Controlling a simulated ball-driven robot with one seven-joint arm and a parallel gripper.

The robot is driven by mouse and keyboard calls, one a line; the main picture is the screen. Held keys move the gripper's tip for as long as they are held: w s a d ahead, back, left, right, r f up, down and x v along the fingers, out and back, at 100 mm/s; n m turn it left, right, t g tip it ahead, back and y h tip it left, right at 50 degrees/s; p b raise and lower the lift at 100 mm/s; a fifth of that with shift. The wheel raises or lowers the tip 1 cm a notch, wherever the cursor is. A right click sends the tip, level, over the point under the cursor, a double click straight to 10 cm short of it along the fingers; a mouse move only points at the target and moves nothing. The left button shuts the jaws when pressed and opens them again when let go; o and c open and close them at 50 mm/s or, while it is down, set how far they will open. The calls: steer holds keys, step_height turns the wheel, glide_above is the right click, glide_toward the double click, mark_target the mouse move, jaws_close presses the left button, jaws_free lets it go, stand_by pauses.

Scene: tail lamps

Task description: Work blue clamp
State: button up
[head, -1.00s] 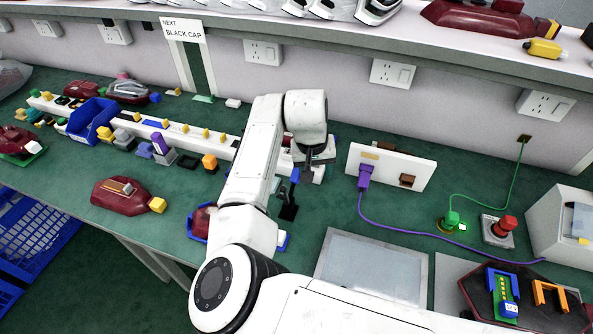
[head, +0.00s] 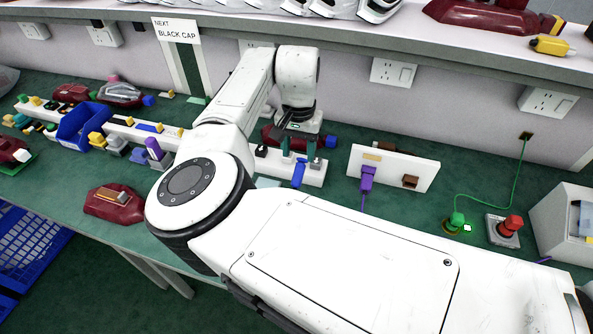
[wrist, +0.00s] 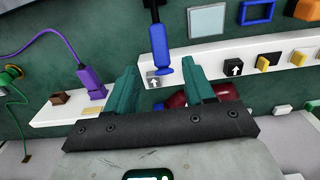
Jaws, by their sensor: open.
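My gripper (head: 292,148) is open, with teal fingers. In the wrist view the gripper (wrist: 162,72) has one finger on each side of the handle's end, with gaps. I cannot tell how far the handle reaches between the fingers.
A white strip (wrist: 265,58) with buttons and arrow marks runs behind the handle. A white socket panel (head: 392,167) with a purple plug (head: 367,178) stands to the right. A red button (head: 512,224) and green plug (head: 456,219) are farther right. A dark red housing lies behind the fingers.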

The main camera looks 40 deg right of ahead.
mark_target(298, 171)
step_height(298, 171, down, 9)
steer(key=shift+f, duration=0.1)
stand_by(0.3)
jaws_close()
stand_by(0.5)
